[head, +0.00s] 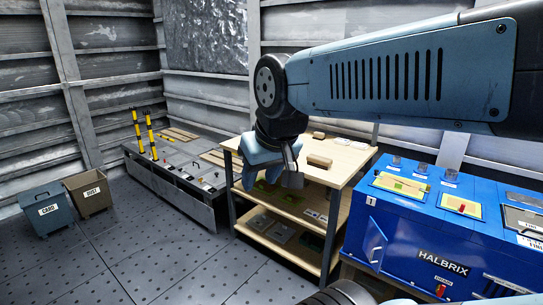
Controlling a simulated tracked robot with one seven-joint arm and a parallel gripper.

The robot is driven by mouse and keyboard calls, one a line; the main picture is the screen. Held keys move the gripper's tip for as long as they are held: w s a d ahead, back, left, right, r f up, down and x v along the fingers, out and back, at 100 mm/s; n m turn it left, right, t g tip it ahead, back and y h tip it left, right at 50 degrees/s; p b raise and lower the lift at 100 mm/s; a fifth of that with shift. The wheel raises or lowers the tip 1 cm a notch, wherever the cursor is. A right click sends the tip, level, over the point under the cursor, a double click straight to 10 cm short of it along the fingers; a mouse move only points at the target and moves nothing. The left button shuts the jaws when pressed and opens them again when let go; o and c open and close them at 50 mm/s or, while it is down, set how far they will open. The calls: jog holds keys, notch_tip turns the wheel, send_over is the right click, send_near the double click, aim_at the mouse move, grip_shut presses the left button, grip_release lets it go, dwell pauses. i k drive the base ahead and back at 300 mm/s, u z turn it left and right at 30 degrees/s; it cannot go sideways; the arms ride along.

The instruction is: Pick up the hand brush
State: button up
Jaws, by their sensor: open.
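My gripper (292,178) hangs at the end of my arm, in front of the left part of a wooden workbench (345,160). Its fingers point down and are open, and I see nothing held between them. A small tan block-like object (319,160) lies on the bench top, just right of my gripper and apart from it in the picture. It could be the hand brush, but it is too small to tell. My gripper and arm hide part of the bench top.
The bench has lower shelves (270,232) with flat parts. A blue HALBRIX machine (425,240) stands at the right. A low grey platform (200,206) with yellow-black posts (150,135) stands behind left. Two bins, grey (40,222) and brown (93,203), stand far left. The front floor is clear.

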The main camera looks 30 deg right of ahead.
aim_at(324, 164)
jog(key=z, duration=0.35)
jog(key=i, duration=0.85)
jog(key=z, duration=1.25)
jog(key=i, duration=0.85)
jog(key=z, duration=0.3)
jog(key=k, duration=0.85)
jog(key=z, duration=0.2)
jog(key=i, duration=0.85)
jog(key=u, duration=0.1)
